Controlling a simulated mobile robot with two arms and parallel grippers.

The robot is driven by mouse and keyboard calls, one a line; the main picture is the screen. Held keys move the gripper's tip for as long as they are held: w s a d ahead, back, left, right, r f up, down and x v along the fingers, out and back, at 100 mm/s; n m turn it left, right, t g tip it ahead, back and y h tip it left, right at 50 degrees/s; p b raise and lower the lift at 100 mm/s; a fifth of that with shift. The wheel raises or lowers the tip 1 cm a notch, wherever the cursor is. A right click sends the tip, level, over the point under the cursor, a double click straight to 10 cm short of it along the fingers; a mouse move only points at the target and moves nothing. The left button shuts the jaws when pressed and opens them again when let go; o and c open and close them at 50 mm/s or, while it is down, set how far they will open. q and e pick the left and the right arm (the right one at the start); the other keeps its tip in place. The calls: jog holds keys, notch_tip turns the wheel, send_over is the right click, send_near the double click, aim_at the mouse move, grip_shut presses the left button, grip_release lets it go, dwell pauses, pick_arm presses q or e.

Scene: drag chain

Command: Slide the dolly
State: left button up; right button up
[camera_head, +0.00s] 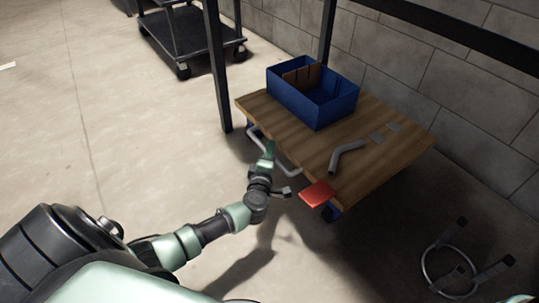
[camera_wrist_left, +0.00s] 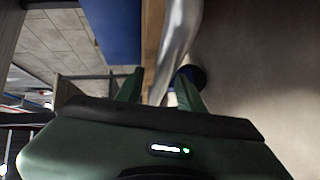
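The dolly (camera_head: 285,145) has a flat wooden deck, dark casters and a grey tubular handle (camera_head: 287,170) along its near-left edge. A blue bin (camera_head: 318,113) stands on its far part. My left gripper (camera_head: 270,150) is at the handle. In the left wrist view, its two green fingers (camera_wrist_left: 160,85) are apart, with the metal handle bar (camera_wrist_left: 178,40) passing between them. A gap seems to show beside the bar, so no firm grip is visible. The blue bin also shows in the left wrist view (camera_wrist_left: 112,28). My right gripper is not in view.
A red flat piece (camera_head: 317,194) sits at the dolly's near corner. A bent grey tube (camera_head: 346,157) lies on the deck. A block wall (camera_head: 450,85) and dark posts stand behind. A black cart (camera_head: 190,35) is at upper left. A ringed stand (camera_head: 450,268) is at lower right. Left floor is clear.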

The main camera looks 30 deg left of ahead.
pick_arm(q)
grip_shut()
dwell(1.4)
